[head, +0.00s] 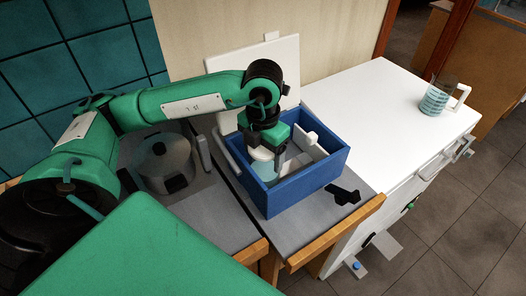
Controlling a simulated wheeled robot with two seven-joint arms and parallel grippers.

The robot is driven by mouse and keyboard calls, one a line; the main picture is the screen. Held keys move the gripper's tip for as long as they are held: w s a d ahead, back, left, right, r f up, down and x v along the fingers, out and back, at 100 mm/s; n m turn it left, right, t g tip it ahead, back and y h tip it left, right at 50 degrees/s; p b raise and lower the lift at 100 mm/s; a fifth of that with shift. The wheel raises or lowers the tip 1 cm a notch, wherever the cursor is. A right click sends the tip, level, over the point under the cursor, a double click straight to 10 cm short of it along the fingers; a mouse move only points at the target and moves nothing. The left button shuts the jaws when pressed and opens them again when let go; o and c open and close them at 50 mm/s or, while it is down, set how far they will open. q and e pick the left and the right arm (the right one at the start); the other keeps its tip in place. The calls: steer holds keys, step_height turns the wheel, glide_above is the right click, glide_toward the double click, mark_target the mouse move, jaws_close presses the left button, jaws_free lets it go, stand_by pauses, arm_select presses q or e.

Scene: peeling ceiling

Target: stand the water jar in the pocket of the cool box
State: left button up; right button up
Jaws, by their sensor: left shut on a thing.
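The blue cool box (305,184) stands open on the grey counter, with its white lid (285,60) raised behind it. A white divider (307,146) shows inside it. My left gripper (265,141) reaches down into the box and is shut on the water jar (264,169), which has a pale lid and a clear bluish body. The jar looks upright inside the box near its left side. Its base and whether it touches the floor of the box cannot be made out. My right gripper is not in view.
A clear jug with a white handle (436,99) stands on the white cabinet (365,95) at the right. A grey pot (163,161) sits left of the box. A small black object (345,195) lies in front of the box. The cabinet's top is mostly clear.

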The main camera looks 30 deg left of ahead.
arm_select(q)
steer(key=shift+f+b, duration=0.35)
steer(key=shift+b, duration=0.1)
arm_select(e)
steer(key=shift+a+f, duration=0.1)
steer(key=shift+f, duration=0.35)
arm_select(q)
steer(key=o, duration=1.4)
steer(key=shift+o, duration=0.2)
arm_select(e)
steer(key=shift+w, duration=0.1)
arm_select(q)
step_height(320, 180, up, 5)
steer(key=shift+r+b, duration=0.2)
steer(key=shift+b, duration=0.1)
step_height(320, 180, up, 6)
steer(key=shift+r, duration=1.25)
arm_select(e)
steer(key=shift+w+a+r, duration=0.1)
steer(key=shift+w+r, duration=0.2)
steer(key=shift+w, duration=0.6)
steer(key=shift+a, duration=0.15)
